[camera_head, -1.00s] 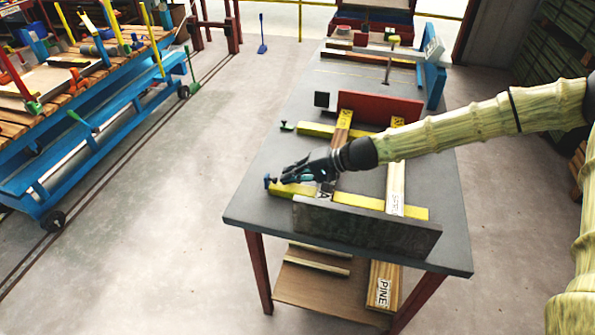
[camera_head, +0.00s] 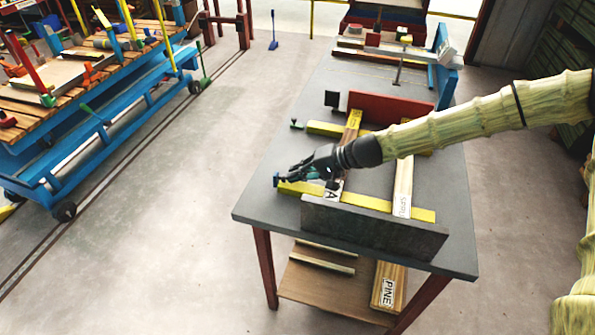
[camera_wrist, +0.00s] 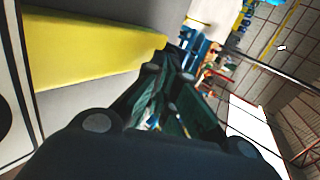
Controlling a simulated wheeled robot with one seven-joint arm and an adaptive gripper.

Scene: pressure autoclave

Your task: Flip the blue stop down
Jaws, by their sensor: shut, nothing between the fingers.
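The blue stop (camera_head: 277,180) is a small dark-blue piece at the left end of the near yellow bar (camera_head: 300,188), on the grey table. It appears to stand up above the bar. My gripper (camera_head: 287,177) is shut and empty. It reaches left above that bar, with its fingertips close to the stop on its right side; I cannot tell whether they touch. In the wrist view, the closed fingers (camera_wrist: 172,78) point toward the end of the yellow bar (camera_wrist: 90,50). Blue shapes show just beyond them, but I cannot tell whether the stop is among them.
A dark upright plate (camera_head: 370,228) stands at the near side of the table (camera_head: 255,205). A red plate (camera_head: 390,107) stands farther back. Wooden boards (camera_head: 403,185) lie across the yellow bars. A blue cart (camera_head: 90,150) stands at the left, with open floor between.

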